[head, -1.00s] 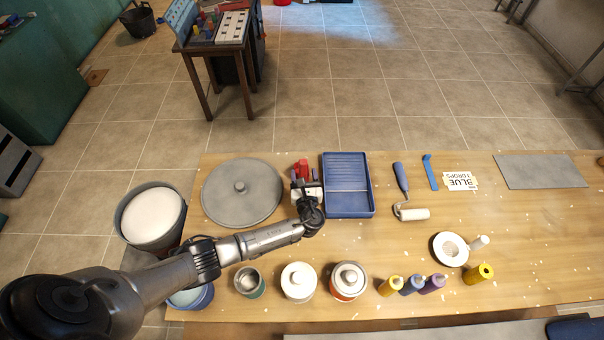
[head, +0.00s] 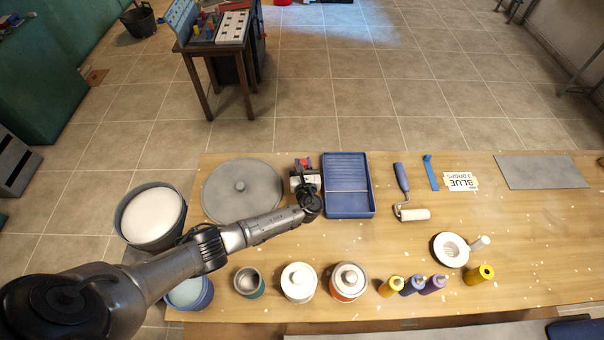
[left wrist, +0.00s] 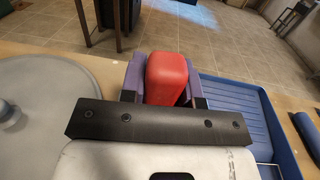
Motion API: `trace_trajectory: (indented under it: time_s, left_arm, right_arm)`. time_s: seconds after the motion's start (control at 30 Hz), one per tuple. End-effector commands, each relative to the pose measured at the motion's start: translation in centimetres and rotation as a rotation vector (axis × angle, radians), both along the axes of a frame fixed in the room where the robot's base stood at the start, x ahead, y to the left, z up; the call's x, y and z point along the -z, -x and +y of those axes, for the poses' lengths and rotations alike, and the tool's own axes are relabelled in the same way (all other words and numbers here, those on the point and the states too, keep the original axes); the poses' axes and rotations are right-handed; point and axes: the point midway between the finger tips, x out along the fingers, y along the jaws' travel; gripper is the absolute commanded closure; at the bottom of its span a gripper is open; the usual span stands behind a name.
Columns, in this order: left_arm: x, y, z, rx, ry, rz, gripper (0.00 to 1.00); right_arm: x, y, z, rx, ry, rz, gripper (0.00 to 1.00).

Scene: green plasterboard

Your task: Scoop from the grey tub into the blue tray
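The grey tub (head: 150,243), filled with white material, stands at the left, beyond the table's end. The blue tray (head: 347,207) lies on the table right of my left gripper, and its edge shows in the left wrist view (left wrist: 262,150). A red block-like thing (left wrist: 167,76), perhaps the scoop's handle, stands between the purple fingers of my left gripper (left wrist: 165,85). The fingers flank it closely; whether they press on it is unclear. In the head view the red thing (head: 304,163) is mostly hidden by the gripper (head: 305,178). My right gripper is not in view.
A round grey lid (head: 242,190) lies left of the gripper. A roller (head: 403,190), a blue strip (head: 430,172) and a label card (head: 460,181) lie right of the tray. Cans (head: 298,282) and bottles (head: 412,286) line the front edge.

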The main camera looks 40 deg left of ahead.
Motion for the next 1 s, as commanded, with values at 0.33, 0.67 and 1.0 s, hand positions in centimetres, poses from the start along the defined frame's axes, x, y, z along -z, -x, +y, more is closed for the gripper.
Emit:
trace_trajectory:
  time_s: [0.33, 0.67, 1.0]
  left_arm:
    - [0.0, 0.0, 0.0, 0.0, 0.0, 0.0, 1.0]
    - [-0.6, 0.0, 0.0, 0.0, 0.001, -0.002, 1.0]
    - [-5.3, -0.2, -2.2, 0.003, 0.006, -0.004, 1.0]
  right_arm:
    - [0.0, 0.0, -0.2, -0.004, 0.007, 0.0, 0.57]
    - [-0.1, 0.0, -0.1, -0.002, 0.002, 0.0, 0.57]
    - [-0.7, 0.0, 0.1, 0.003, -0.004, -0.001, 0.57]
